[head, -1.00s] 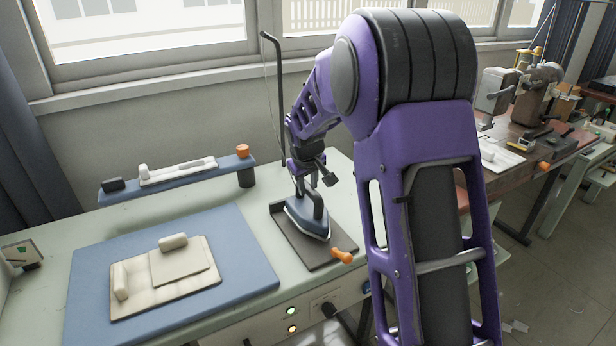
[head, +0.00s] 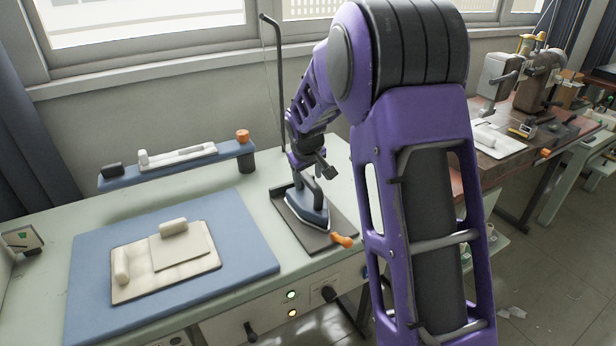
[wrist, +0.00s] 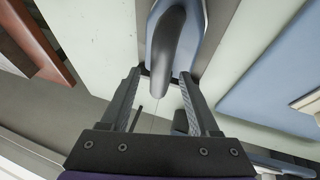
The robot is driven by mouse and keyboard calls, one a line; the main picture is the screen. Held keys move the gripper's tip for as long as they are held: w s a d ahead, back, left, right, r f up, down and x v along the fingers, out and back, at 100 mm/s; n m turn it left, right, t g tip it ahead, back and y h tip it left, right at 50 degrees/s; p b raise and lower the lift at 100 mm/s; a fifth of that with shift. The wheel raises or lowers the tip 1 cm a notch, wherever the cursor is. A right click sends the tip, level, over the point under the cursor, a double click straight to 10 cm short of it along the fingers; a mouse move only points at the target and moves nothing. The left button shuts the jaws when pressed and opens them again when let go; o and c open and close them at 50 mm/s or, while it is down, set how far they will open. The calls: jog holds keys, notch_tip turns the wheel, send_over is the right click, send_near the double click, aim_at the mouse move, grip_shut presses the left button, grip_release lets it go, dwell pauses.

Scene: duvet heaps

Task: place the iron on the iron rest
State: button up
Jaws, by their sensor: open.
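The iron (head: 306,212), with a blue body and a dark handle, sits flat on the dark tray-like iron rest (head: 329,238) near the table's right end. My gripper (head: 313,181) is just above the iron at its handle, partly hidden by the arm's wrist. In the wrist view the jaws of my gripper (wrist: 160,74) are spread, with the near end of the iron's dark handle (wrist: 168,38) between the fingertips. Gaps show beside the handle, so it is not gripped. Parts of the rest show on both sides of the iron.
A blue pad (head: 243,248) with folded cream cloth (head: 130,255) lies to the left. A raised blue shelf (head: 118,183) stands behind it. A dark pole (head: 279,90) rises behind the iron. An orange knob (head: 342,241) is at the rest's front. A brown table (head: 500,158) stands right.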

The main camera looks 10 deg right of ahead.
jog(key=shift+s+r, duration=0.15)
jog(key=shift+r, duration=0.4)
jog(key=p+v, duration=0.1)
jog(key=v, duration=1)
jog(key=shift+s+p, duration=0.2)
jog(key=shift+p, duration=0.1)
jog(key=shift+a+r, duration=0.1)
